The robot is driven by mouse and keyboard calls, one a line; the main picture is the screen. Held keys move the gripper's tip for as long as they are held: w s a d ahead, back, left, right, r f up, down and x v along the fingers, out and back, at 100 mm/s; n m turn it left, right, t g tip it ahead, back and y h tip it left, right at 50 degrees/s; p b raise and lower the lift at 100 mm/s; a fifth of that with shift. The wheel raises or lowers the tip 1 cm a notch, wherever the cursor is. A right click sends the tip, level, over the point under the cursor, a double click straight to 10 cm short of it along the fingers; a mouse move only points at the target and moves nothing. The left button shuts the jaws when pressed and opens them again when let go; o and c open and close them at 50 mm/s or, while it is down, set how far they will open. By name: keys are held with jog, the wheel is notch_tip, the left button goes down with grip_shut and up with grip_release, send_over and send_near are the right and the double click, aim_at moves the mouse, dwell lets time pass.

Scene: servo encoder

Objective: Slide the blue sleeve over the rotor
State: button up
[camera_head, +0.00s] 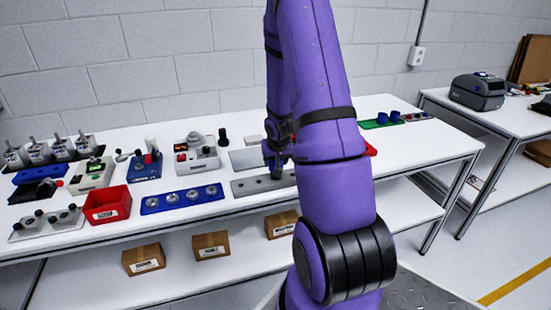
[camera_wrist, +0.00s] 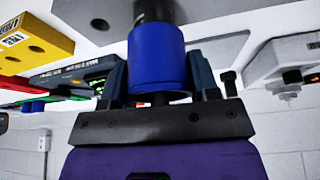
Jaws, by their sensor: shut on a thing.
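My gripper (camera_wrist: 158,66) is shut on a blue sleeve (camera_wrist: 159,58), with one dark finger on each side of it in the wrist view. A dark cylinder (camera_wrist: 154,10), probably the rotor, meets the sleeve's far end, in line with it. I cannot tell whether the sleeve is around the cylinder or only against its end. In the head view my gripper (camera_head: 277,165) is low over a grey plate with holes (camera_head: 250,187).
Other blue sleeves (camera_head: 388,117) stand on a green tray (camera_head: 370,125) at the table's right. A blue block with several round parts (camera_head: 182,199) and a red bin (camera_head: 107,205) lie left of the plate. A grey control box (camera_head: 198,155) stands behind.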

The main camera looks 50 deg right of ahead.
jog(key=shift+f, duration=0.1)
jog(key=o, duration=1.3)
jog(key=shift+c, duration=0.2)
notch_tip(320, 180, up, 14)
jog(key=shift+r, duration=0.2)
dwell(1.2)
dwell(0.5)
